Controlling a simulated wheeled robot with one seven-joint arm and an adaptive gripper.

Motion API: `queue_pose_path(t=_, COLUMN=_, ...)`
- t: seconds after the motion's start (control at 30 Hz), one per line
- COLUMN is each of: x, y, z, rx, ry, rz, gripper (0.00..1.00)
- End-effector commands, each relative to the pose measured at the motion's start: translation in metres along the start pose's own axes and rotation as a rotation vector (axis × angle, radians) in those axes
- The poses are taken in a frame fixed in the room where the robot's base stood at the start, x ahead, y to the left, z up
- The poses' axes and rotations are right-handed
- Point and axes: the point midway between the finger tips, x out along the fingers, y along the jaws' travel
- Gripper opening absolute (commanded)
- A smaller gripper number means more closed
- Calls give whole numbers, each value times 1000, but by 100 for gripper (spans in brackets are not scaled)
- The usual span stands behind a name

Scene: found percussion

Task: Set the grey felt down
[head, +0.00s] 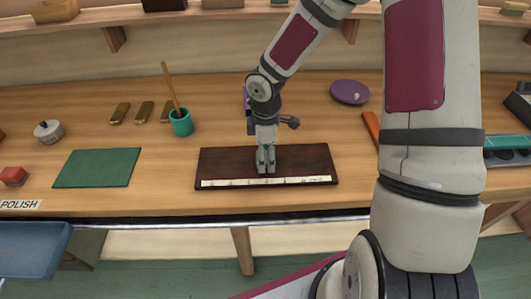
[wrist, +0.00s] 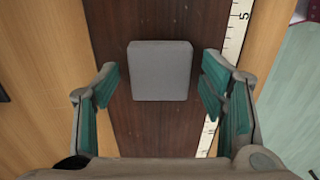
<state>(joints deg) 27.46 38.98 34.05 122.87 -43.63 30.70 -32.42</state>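The grey felt (wrist: 161,70) is a square grey pad in the wrist view. It appears to lie flat on the dark wooden board (wrist: 150,130), between my fingers, with a gap on each side. My gripper (wrist: 160,88) is open, its teal-padded fingers apart from the felt. In the head view my gripper (head: 265,170) points down over the middle of the dark board (head: 222,163), near its front edge. The felt cannot be made out there.
A pale ruler strip (head: 300,181) runs along the board's front edge. Bare bench lies left of the board.

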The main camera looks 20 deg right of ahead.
Motion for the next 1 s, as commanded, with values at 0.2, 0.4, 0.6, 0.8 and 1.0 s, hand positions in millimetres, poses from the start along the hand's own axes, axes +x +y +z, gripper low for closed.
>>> queue_pose_path(t=0.2, x=-1, y=0, z=0, rx=0, ry=0, rz=0, gripper=65)
queue_pose_path(t=0.4, x=-18, y=1, z=0, rx=3, ry=1, rz=4, gripper=65)
queue_pose_path(t=0.6, x=-59, y=1, z=1, rx=3, ry=0, rz=5, gripper=65)
queue_pose_path(t=0.8, x=-97, y=0, z=1, rx=3, ry=0, rz=3, gripper=65)
queue_pose_path(t=1.0, x=-119, y=0, z=1, rx=1, ry=-1, rz=1, gripper=65)
